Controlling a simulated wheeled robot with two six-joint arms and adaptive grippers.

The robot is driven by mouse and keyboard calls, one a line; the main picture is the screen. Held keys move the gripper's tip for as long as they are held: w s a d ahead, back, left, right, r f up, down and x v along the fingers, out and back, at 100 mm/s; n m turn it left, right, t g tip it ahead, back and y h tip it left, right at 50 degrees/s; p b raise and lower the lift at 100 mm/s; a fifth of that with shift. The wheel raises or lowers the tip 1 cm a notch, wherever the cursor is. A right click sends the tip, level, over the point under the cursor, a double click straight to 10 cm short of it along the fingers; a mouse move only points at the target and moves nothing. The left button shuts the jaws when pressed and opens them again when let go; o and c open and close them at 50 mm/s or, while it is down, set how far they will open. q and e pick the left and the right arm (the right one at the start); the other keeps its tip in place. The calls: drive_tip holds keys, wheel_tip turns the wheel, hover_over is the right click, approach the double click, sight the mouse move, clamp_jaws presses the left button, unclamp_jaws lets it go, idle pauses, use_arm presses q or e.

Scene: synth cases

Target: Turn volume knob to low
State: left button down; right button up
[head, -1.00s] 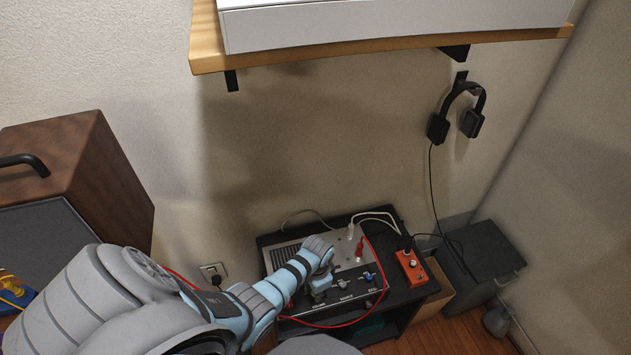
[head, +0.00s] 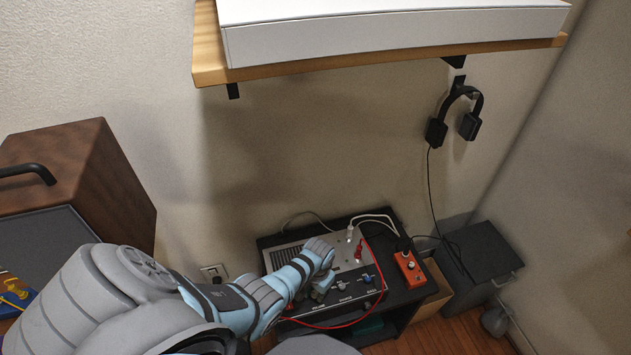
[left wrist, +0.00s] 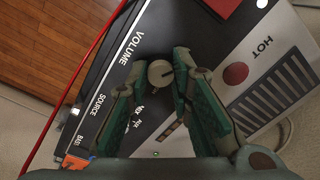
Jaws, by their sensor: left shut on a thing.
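In the left wrist view, the pale round volume knob (left wrist: 160,73) is beside the printed word VOLUME. My left gripper (left wrist: 161,70) has its green fingers on both sides of the knob and is shut on it. In the head view, the left gripper (head: 320,291) is over the amplifier's front, and the volume knob is hidden there. I cannot read the knob's setting. My right gripper is not in view.
An orange pedal box (head: 408,268) stands right of the amplifier. A red cable (head: 345,324) loops across the front, and white cables run behind. Headphones (head: 455,118) hang on the wall. A wooden shelf (head: 390,57) with a white box overhangs above.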

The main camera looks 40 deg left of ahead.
sight(316, 295)
use_arm(q)
drive_tip(key=c, duration=1.4)
unclamp_jaws()
drive_tip(key=shift+r, duration=0.15)
drive_tip(key=r, duration=1.1)
drive_tip(key=shift+d+r, duration=0.2)
drive_tip(key=shift+r, duration=0.15)
drive_tip(key=shift+s, duration=0.15)
